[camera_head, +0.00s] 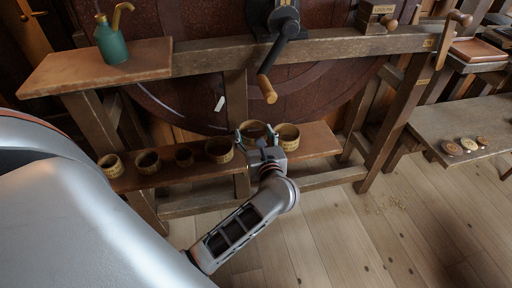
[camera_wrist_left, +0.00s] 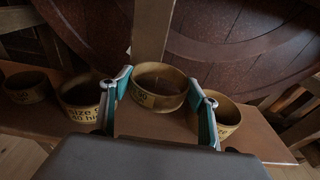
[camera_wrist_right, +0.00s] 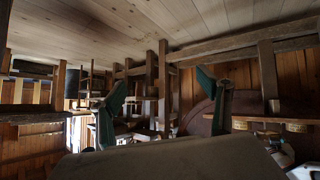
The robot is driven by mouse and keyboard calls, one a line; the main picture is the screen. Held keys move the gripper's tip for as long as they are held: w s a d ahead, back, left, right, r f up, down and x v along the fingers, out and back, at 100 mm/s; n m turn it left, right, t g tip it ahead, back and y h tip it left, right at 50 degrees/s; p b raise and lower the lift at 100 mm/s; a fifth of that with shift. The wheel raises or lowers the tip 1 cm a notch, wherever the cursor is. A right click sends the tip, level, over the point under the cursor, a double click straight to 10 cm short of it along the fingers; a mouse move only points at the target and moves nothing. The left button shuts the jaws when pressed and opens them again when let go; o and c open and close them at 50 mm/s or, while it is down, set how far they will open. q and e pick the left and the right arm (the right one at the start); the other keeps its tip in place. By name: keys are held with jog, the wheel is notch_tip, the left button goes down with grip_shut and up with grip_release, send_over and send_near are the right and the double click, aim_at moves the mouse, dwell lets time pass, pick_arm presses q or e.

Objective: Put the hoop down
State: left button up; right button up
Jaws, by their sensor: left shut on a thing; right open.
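The hoop (camera_head: 253,129), a shallow tan ring with dark lettering, is between the fingertips of my left gripper (camera_head: 261,143). In the left wrist view the hoop (camera_wrist_left: 160,87) sits between the two teal-padded fingers (camera_wrist_left: 161,84), which are shut on it. It appears upright, over the back part of the low wooden shelf (camera_head: 312,139); I cannot tell whether its underside touches the shelf. My right gripper (camera_wrist_right: 164,100) is open and empty in the right wrist view, pointing into the room; it is not in the head view.
A wooden post (camera_head: 236,100) and a large dark wheel (camera_head: 190,95) are just behind. A teal oil can (camera_head: 111,44) stands above.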

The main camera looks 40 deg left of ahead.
aim_at(254, 147)
pick_arm(q)
jog(key=shift+f+b, duration=0.6)
jog(key=shift+f, duration=2.2)
jog(key=o, duration=0.4)
jog(key=shift+f, duration=0.1)
jog(key=shift+o, duration=0.4)
jog(key=shift+r, duration=0.2)
